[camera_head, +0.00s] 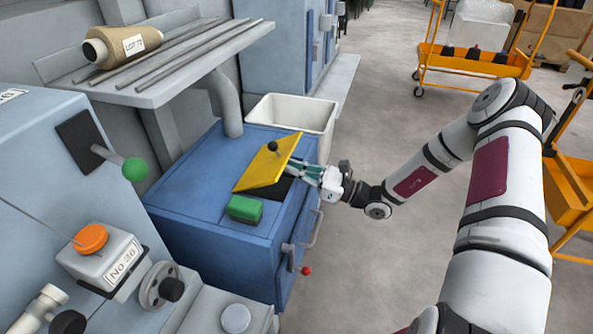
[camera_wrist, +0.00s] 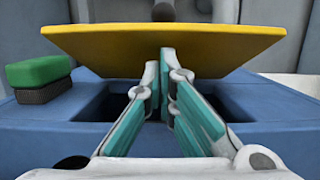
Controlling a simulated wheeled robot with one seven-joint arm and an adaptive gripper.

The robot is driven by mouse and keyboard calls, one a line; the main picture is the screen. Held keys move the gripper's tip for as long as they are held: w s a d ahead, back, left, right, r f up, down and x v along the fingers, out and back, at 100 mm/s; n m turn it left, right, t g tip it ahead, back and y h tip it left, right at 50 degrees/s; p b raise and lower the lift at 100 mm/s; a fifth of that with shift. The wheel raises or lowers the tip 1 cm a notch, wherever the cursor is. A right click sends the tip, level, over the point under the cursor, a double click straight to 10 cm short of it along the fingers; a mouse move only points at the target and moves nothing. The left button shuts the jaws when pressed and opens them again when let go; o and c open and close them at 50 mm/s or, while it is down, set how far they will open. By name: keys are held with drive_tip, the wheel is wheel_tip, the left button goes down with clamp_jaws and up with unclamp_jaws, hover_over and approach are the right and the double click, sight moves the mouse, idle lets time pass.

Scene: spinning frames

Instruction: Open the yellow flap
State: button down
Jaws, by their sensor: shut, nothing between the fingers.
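The yellow flap (camera_head: 267,165) with a dark knob (camera_head: 272,146) sits on top of the blue cabinet (camera_head: 200,205). It stands tilted, with its edge toward my gripper raised above a dark opening. In the wrist view the flap (camera_wrist: 110,45) spans the upper middle, its near edge facing me. My gripper (camera_head: 297,168) comes in from the right, at the raised edge. In the wrist view its teal-padded fingers (camera_wrist: 166,66) are shut and empty, tips at the flap's underside. Whether they touch the flap is unclear. The fingers hide part of the opening (camera_wrist: 218,104).
A green block (camera_head: 245,208) lies on the cabinet top beside the flap. A white bin (camera_head: 295,115) stands behind it. A shelf with a yarn cone (camera_head: 125,45) overhangs at the back left. A green-knobbed lever (camera_head: 135,169) sticks out at left.

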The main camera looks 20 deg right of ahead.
sight(270, 143)
drive_tip(key=shift+r, duration=0.1)
drive_tip(key=shift+a+r+h+p, duration=0.1)
drive_tip(key=shift+r+h+p, duration=0.25)
drive_tip(key=shift+p, duration=0.55)
